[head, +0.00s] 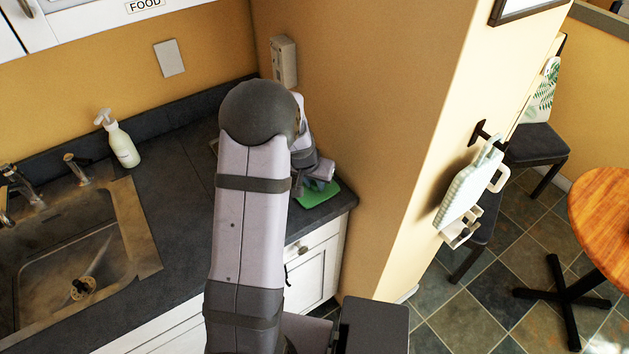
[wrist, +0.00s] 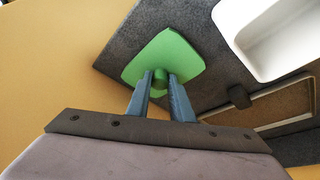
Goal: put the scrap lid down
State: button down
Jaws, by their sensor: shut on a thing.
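The scrap lid (wrist: 165,52) is a flat green square with rounded corners and a small green knob. My gripper (wrist: 161,78) is shut on the knob, one blue-grey finger on each side. In the head view the lid (head: 322,196) shows beside the fingers of my gripper (head: 318,181), over the counter's right end near the wall. My arm hides part of this area. I cannot tell whether the lid touches the counter.
A white open container (wrist: 275,45) is right of the lid in the wrist view. The dark counter (head: 163,200) has a soap bottle (head: 122,145) and a sink (head: 75,265) at left. The yellow wall (head: 350,110) is close by.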

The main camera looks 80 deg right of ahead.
jog(key=shift+f, duration=0.1)
jog(key=shift+f, duration=0.15)
jog(key=c, duration=1.6)
grip_release()
jog(key=shift+o, duration=0.2)
jog(key=shift+r, duration=0.3)
jog(key=b+v, duration=0.2)
jog(key=v, duration=0.9)
jog(key=shift+a+r, duration=0.25)
jog(key=shift+r, duration=0.1)
jog(key=shift+w, duration=0.1)
